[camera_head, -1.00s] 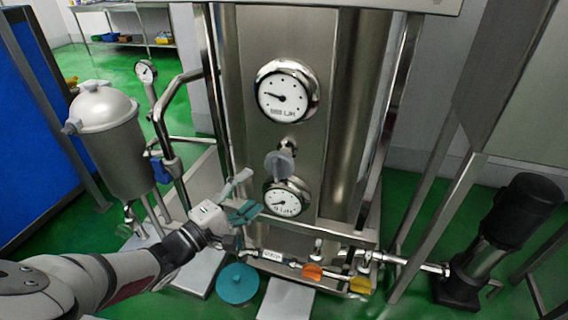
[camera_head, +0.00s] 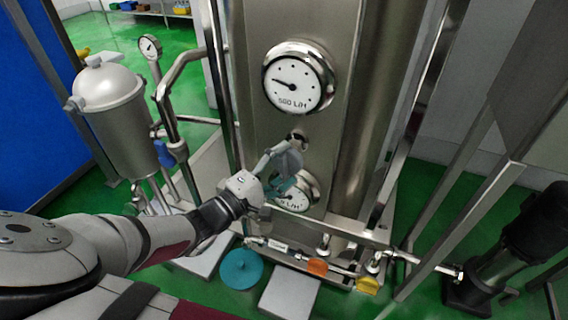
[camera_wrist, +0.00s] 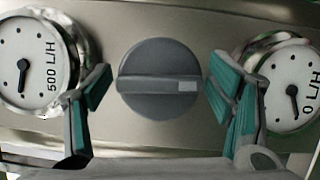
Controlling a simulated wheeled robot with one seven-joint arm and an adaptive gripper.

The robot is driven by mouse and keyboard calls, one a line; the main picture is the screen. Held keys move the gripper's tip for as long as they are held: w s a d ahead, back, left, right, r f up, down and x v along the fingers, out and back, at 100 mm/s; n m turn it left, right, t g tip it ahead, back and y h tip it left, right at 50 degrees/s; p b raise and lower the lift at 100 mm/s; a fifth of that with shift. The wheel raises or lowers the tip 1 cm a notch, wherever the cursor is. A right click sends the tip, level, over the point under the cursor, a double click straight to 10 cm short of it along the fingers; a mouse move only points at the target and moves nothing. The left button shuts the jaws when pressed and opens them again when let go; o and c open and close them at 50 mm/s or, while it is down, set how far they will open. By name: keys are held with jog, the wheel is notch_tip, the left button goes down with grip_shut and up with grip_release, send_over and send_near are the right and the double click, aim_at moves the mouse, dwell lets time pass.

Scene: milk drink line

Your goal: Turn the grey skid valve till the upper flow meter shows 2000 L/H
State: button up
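The grey skid valve (camera_wrist: 158,78) is a round knob with a raised bar and a pale mark at the bar's right end in the wrist view. In the head view the valve (camera_head: 290,160) sits between the two meters, partly covered by my gripper. The upper flow meter (camera_head: 298,78) reads 500 L/H; in the wrist view it is the left dial (camera_wrist: 40,62). The lower meter (camera_head: 298,196) reads 0 L/H, the right dial (camera_wrist: 293,90) in the wrist view. My gripper (camera_wrist: 160,84) is open, teal fingertips on either side of the knob, with gaps visible.
A steel panel (camera_head: 262,120) carries the meters. A bent steel pipe (camera_head: 168,105) and a grey tank (camera_head: 112,100) stand left. Orange (camera_head: 317,267) and yellow (camera_head: 368,285) valve handles sit on the pipework below. A black pump (camera_head: 515,245) stands right.

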jog(key=c, duration=0.7)
